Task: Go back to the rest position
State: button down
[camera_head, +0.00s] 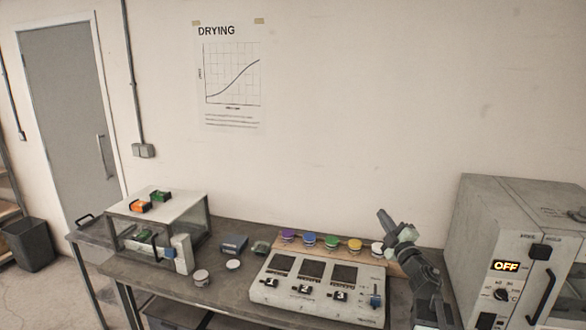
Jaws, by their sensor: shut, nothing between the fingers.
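My gripper (383,214) is in the right half of the view, raised above the back of the workbench. It is shut and empty, with its fingers pointing up and to the left. My arm (427,280) rises to it from the bottom edge. The gripper shows against the wall and touches nothing that I can see. My arm hides part of the bench behind it, between the grey panel and the oven.
The workbench (228,293) holds a grey panel (262,290) with numbered switches, a row of coloured jars, and a glass-walled case (193,222). A large oven (475,225) reading OFF stands right of my arm.

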jog(key=s+a+f+m+g+h, duration=0.2)
jog(key=a+f+m+g+h, duration=0.25)
jog(key=f+m, duration=0.35)
jog(key=s+a+f+m+g+h, duration=0.1)
jog(key=a+f+m+g+h, duration=0.3)
jog(key=f, duration=0.5)
jog(key=s+a+f+m+g+y, duration=0.1)
jog(key=s+a+f+g+y, duration=0.1)
jog(key=s+f+g, duration=0.4)
jog(key=s+a+f+m+g+y, duration=0.2)
jog(key=s+f+g, duration=0.4)
jog(key=s, duration=0.9)
jog(key=a+y, duration=0.1)
jog(key=a, duration=0.1)
jog(key=shift+s+a+f+m, duration=0.15)
jog(key=shift+a+f+m, duration=0.05)
jog(key=shift+a+m, duration=0.15)
